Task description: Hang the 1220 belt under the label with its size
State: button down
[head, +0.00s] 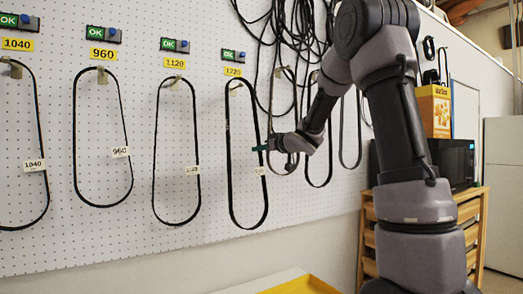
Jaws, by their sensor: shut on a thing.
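The 1220 belt (228,160), a long black loop, hangs from a hook (235,85) on the white pegboard, under the yellow label (233,71) that seems to read 1220. Its small white tag (260,170) is on the right strand; its print is too small to read. My gripper (259,148) is at that right strand, just above the tag, and is shut on the belt. The fingertips look dark green and small, and the exact grip is hard to see. A box with a green display (233,55) sits above the label; its text seems to read OK.
Belts under 1040 (43,120), 960 (75,140) and 1120 (155,150) hang to the left, with OK boxes above. More belts and black cables (285,30) hang to the right, partly behind my arm. A yellow tray (300,286) is below; a wooden shelf (470,215) stands right.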

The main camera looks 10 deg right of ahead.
jog(key=shift+w+a+f, duration=0.25)
jog(key=shift+w+f, duration=0.55)
jog(key=shift+f, duration=0.1)
